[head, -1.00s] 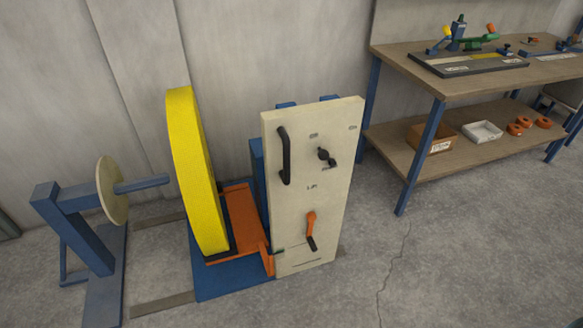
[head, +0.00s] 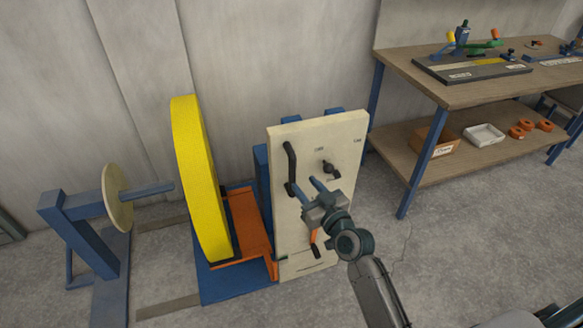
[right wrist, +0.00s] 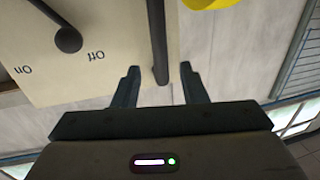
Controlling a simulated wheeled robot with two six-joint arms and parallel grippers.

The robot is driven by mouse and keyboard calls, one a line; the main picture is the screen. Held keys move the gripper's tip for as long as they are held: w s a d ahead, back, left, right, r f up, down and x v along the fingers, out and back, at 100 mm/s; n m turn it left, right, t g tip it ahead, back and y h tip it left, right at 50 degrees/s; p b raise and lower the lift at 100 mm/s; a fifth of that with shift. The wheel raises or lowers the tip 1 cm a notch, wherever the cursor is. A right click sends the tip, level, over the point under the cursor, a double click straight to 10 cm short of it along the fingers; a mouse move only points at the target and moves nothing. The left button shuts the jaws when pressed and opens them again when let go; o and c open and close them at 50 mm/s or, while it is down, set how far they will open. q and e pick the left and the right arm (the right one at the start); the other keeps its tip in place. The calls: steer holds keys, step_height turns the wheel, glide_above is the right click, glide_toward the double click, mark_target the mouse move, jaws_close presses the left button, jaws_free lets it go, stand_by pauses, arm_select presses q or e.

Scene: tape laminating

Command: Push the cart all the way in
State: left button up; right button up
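The cart has a blue base (head: 238,288), an orange carriage (head: 250,225) and an upright cream panel (head: 318,133). A large yellow roll (head: 193,180) stands upright on the carriage. The panel's black handle (head: 290,163) also shows in the right wrist view (right wrist: 157,35). My right gripper (head: 304,185) is open and empty in front of the panel, close to the handle's lower part. In the right wrist view, the handle lies between the fingers (right wrist: 159,78) without visible finger contact. My right gripper partly hides the orange lever (head: 313,238). My left gripper is out of view.
Floor rails (head: 165,306) run between stand and cart. A workbench (head: 440,90) stands right. Floor right of the panel is open.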

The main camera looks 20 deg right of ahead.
mark_target(294, 172)
steer(key=p+x, duration=0.1)
steer(key=x, duration=0.7)
steer(key=shift+c, duration=0.5)
jaws_close()
